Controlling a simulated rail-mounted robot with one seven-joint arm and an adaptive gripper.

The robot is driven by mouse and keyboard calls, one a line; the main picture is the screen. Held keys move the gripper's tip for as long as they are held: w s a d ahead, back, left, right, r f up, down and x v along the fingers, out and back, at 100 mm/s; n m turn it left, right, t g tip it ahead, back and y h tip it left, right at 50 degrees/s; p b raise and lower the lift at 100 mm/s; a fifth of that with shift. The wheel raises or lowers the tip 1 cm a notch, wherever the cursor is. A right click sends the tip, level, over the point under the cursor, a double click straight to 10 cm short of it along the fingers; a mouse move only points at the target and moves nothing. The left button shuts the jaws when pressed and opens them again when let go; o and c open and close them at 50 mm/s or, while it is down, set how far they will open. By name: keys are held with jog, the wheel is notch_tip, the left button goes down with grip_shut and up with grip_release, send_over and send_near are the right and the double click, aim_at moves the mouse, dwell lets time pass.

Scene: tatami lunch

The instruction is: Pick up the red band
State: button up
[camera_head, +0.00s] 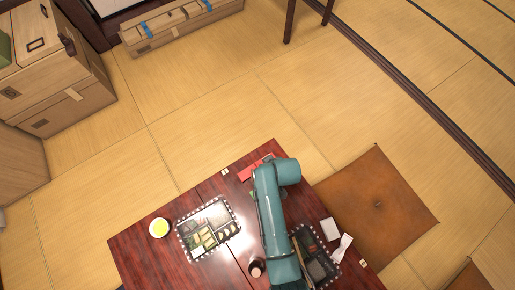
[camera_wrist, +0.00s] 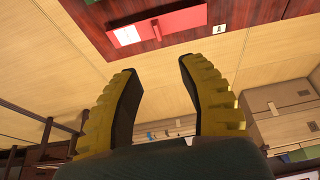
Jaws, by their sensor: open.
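The red band (camera_head: 250,170) lies at the far edge of the dark red table (camera_head: 150,262) in the head view, partly hidden by my arm. In the wrist view a flat red piece (camera_wrist: 178,22), which looks like the band, lies near the table edge with a white patch (camera_wrist: 127,35) at one end. My gripper (camera_wrist: 157,66) shows in the wrist view with its two yellow ridged fingers spread and nothing between them. The red piece appears beyond the fingertips, apart from them. In the head view my arm hides the gripper.
A second tray (camera_head: 335,275) and a small dark cup (camera_head: 257,268) are near my arm. A brown cushion (camera_head: 380,200) lies right. Cardboard boxes (camera_head: 65,105) stand upper left.

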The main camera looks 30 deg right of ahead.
jog(key=b, duration=0.7)
send_over(258, 166)
jog(key=s, duration=0.2)
jog(key=f, duration=1)
jog(key=shift+w, duration=0.25)
jog(key=b+x, duration=0.2)
jog(key=x, duration=0.1)
jog(key=b+x, duration=0.1)
jog(key=b, duration=0.1)
jog(key=shift+s+d+f, duration=0.15)
jog(key=shift+s+f, duration=0.05)
jog(key=shift+f, duration=0.05)
jog(key=shift+w+f+b, duration=0.3)
jog(key=shift+f+b, duration=0.15)
jog(key=shift+r, duration=0.1)
grip_shut()
